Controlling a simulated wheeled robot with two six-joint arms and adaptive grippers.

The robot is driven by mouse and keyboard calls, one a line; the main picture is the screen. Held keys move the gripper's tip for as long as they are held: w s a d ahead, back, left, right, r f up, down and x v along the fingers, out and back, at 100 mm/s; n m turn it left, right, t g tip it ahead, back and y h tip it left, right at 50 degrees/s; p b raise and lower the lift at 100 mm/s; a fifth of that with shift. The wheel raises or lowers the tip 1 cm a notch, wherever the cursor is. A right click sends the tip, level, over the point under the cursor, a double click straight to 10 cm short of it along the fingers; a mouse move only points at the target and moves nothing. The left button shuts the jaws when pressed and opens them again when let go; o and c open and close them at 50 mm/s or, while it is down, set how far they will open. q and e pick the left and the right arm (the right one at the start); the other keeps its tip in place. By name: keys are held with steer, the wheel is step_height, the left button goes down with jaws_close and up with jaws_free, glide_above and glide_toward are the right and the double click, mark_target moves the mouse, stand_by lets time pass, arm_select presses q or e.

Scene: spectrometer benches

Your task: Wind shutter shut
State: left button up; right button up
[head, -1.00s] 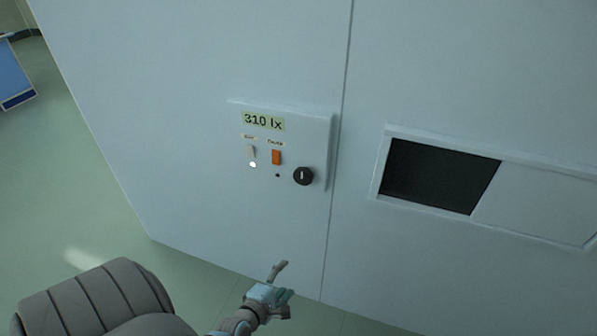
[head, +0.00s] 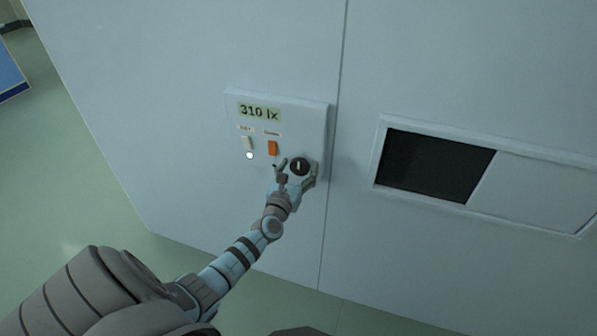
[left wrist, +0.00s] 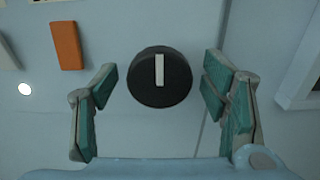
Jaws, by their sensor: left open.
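The wall control panel (head: 236,177) has a display reading 310 lx, a white switch (head: 247,143), an orange switch (head: 272,148) and a black round knob (head: 300,165) with a pale mark. In the left wrist view the knob (left wrist: 160,77) sits between the spread fingers, its mark upright. My left gripper (head: 297,173) is open around the knob; gaps show on both sides, and I see no contact. The shutter opening (head: 433,166) at right is dark on its left part; a pale panel (head: 535,190) covers its right part. My right gripper is not in view.
The orange switch also shows in the left wrist view (left wrist: 68,46), up and left of the fingers. A white lit dot (head: 249,155) is below the white switch. A blue object (head: 10,75) stands at far left. Green floor is free at left.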

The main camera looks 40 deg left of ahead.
arm_select(q)
steer(key=c, duration=1.1)
